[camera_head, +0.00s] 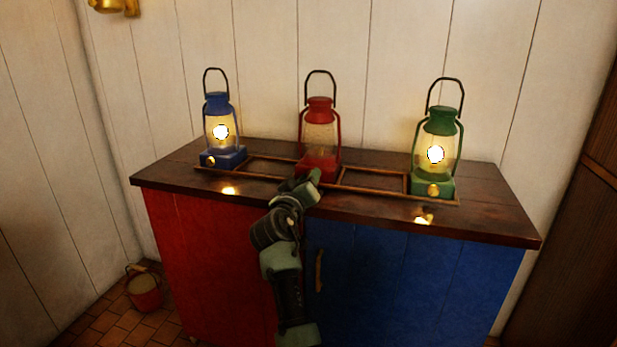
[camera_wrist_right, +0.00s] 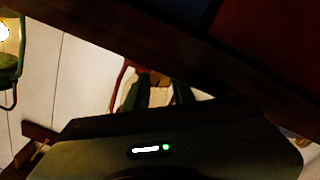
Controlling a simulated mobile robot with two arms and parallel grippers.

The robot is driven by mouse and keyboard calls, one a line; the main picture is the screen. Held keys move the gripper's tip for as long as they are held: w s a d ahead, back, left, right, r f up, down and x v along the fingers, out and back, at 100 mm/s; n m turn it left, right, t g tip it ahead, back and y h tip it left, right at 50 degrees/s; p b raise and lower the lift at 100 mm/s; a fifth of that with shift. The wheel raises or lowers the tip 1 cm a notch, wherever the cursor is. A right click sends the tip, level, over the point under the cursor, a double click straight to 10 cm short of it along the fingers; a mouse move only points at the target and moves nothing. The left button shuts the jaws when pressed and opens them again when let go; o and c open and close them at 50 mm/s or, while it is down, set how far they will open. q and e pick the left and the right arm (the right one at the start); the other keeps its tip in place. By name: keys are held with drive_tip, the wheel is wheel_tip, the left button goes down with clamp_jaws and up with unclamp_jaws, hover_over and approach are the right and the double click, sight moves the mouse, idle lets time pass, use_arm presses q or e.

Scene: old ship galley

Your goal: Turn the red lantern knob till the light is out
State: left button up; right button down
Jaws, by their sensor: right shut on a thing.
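The red lantern (camera_head: 319,112) stands in the middle of the counter. Its glass is dark, with no glow in it. My right gripper (camera_head: 307,182) is at the front of its base and covers the knob in the head view. In the right wrist view, part of the red lantern's frame (camera_wrist_right: 118,85) shows beyond my right gripper's fingers (camera_wrist_right: 158,84). They are shut on the lantern knob (camera_wrist_right: 158,77), of which only a dim brassy bit shows between the fingertips. My left gripper is in neither view.
A lit blue lantern (camera_head: 223,158) stands to the left and a lit green lantern (camera_head: 441,122) to the right, each with a brass knob in front. A low wooden rack (camera_head: 372,189) runs along the counter (camera_head: 490,215). A bucket (camera_head: 144,292) stands on the floor.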

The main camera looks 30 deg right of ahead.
idle(0.3)
drive_tip(key=c, duration=1.2)
unclamp_jaws()
drive_tip(key=shift+o, duration=0.2)
drive_tip(key=shift+f, duration=0.1)
